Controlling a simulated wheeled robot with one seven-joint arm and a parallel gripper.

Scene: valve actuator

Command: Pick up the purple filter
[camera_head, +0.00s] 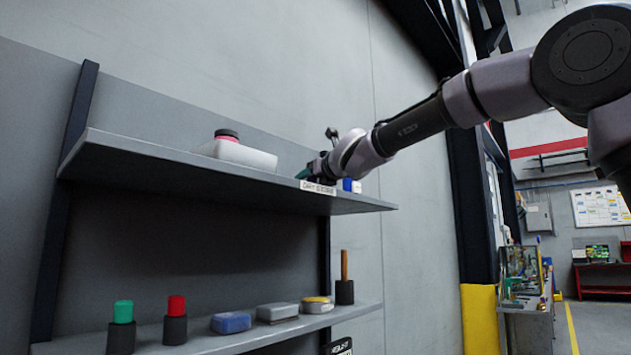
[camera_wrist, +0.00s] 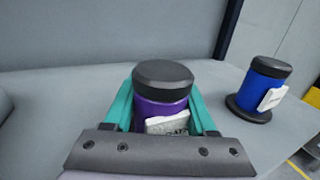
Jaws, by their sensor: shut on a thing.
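The purple filter (camera_wrist: 157,110) shows in the wrist view as a purple cylinder with a dark cap and a white label. It stands upright on the grey shelf, between the two teal fingers of my gripper (camera_wrist: 164,112). The fingers are shut on its sides. Its lower part is hidden behind the dark gripper body. In the head view my gripper (camera_head: 304,173) reaches over the upper shelf (camera_head: 225,177), and the purple filter cannot be made out there.
A blue filter (camera_wrist: 264,85) stands on a dark base to the right, apart from my gripper. A white box (camera_head: 238,154) with a pink and black item (camera_head: 227,135) sits left on the upper shelf. The lower shelf (camera_head: 258,333) holds several items. A wall rises behind.

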